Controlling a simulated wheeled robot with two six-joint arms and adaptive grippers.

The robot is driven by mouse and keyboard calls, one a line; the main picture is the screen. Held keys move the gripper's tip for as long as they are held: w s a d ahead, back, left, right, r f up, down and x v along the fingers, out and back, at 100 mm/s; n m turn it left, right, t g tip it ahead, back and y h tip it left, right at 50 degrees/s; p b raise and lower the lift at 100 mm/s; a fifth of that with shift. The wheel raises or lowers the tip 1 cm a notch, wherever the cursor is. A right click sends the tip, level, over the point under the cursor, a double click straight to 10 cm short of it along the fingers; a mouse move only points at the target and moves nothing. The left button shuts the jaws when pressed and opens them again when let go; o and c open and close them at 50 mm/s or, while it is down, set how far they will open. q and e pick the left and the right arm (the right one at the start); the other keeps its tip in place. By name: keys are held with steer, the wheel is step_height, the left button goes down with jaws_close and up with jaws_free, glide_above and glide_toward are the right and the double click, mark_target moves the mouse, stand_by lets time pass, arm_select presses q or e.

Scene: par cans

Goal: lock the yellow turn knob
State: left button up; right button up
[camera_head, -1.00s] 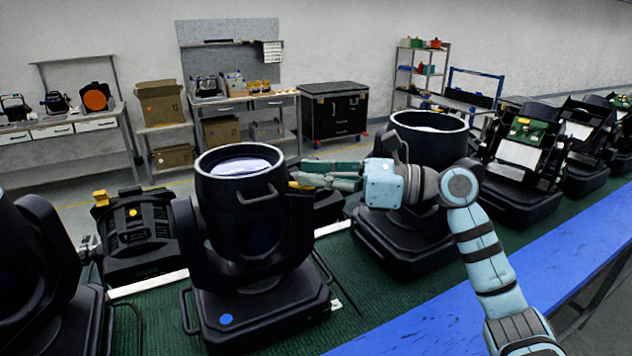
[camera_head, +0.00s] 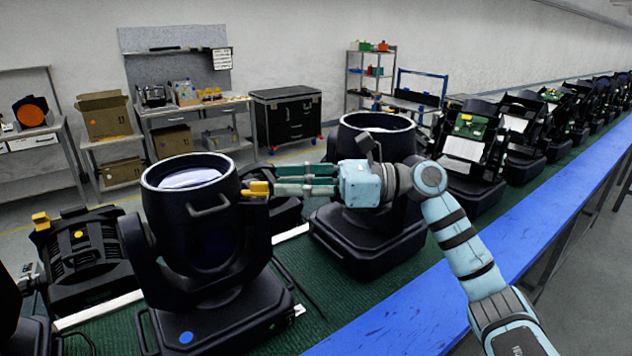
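A yellow turn knob (camera_head: 258,188) sits on the right side of the near black moving-head lamp (camera_head: 190,222), beside its upright barrel. My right gripper (camera_head: 274,181) comes in from the right, with its fingers pointing left at the knob. Its fingertips are right beside the knob; I cannot tell whether they touch it. The knob's locked or unlocked state cannot be read. My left gripper is not in view.
Another lamp (camera_head: 372,238) stands behind my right gripper. A black unit with a yellow part (camera_head: 41,220) lies at left. More lamps line the green bench top (camera_head: 312,290), which has a blue front edge (camera_head: 400,325). Shelves and a black case (camera_head: 291,118) stand behind.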

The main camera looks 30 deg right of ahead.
steer(key=v, duration=0.8)
steer(key=shift+a, duration=0.1)
